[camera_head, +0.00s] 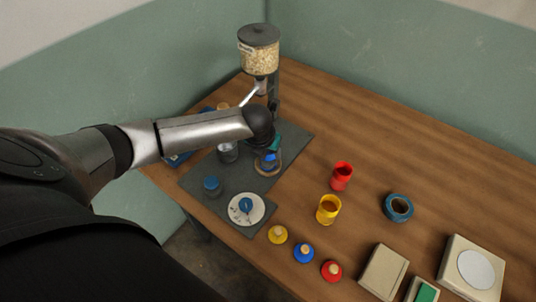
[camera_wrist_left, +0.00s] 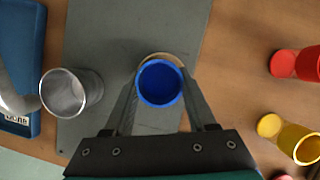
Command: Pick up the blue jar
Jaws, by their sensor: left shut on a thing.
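The blue jar (camera_wrist_left: 160,82) shows from above in the left wrist view, with its round open mouth facing the camera. My left gripper (camera_wrist_left: 158,95) has one finger on each side of it and is shut on it. In the head view the blue jar (camera_head: 268,157) is partly hidden under my left gripper (camera_head: 268,150), over a tan ring at the grey mat's right edge. I cannot tell how far it is above the mat. My right gripper is in neither view.
A metal cup (camera_wrist_left: 70,92) stands left of the jar. A red cup (camera_head: 342,176) and a yellow cup (camera_head: 328,209) stand to the right, near a blue tape roll (camera_head: 397,207). A grain dispenser (camera_head: 259,52) stands behind. A white disc (camera_head: 246,209) lies on the mat (camera_head: 228,180).

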